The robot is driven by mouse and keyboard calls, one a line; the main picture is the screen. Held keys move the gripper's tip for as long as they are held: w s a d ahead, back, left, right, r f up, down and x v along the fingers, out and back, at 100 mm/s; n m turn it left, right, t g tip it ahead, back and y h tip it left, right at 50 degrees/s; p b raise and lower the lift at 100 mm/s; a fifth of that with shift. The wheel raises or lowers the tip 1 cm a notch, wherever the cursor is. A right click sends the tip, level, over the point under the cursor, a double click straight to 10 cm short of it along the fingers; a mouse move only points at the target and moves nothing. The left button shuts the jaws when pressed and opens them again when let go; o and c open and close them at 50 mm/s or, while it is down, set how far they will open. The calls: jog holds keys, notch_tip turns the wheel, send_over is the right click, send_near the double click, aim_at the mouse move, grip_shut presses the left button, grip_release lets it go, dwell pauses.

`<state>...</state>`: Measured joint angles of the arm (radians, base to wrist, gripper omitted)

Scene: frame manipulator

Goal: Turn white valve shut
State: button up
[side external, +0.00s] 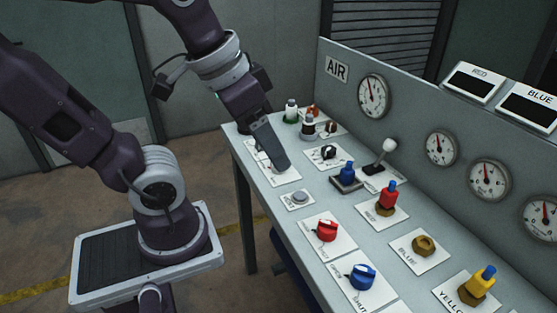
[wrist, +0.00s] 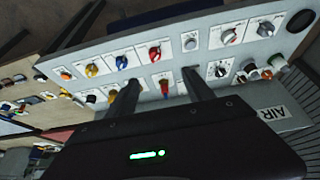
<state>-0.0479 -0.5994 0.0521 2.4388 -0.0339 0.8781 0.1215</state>
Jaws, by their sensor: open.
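A white knob (wrist: 228,38), which looks like the white valve, sits on a pale label plate on the panel in the wrist view. Its exact turn angle is too small to read. In the side view my gripper hides the knob, and only part of a plate (side external: 287,178) shows below the fingers. My gripper (side external: 282,165) points down over the near-left part of the panel. In the wrist view its two fingers (wrist: 160,81) stand apart with nothing held between them, and the white knob lies beyond and right of the right finger.
A grey button (side external: 297,197), a red knob (side external: 327,230) and a blue knob (side external: 362,277) line the near edge. A lever (side external: 383,153), a blue-topped fitting (side external: 347,173) and bottles (side external: 291,111) stand on the panel. The upright gauge wall (side external: 410,125) bounds the back.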

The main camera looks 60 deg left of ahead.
jog(key=w+a+f+g, duration=0.2)
jog(key=w+a+f, duration=0.1)
jog(key=w+a, duration=0.5)
jog(key=w+a+f+g, duration=0.1)
jog(key=a+f, duration=0.3)
jog(key=w+a+f+g, duration=0.1)
jog(key=w+a+f, duration=0.1)
jog(key=a, duration=0.3)
jog(key=w+a+f+g, duration=0.1)
jog(key=a+f, duration=0.4)
jog(key=shift+w+a+f, duration=0.1)
jog(key=shift+w+f, duration=0.1)
jog(key=shift+f, duration=0.15)
jog(key=f, duration=0.7)
jog(key=shift+a+f, duration=0.2)
jog(key=shift+f, duration=0.05)
jog(key=shift+c, duration=0.2)
grip_shut()
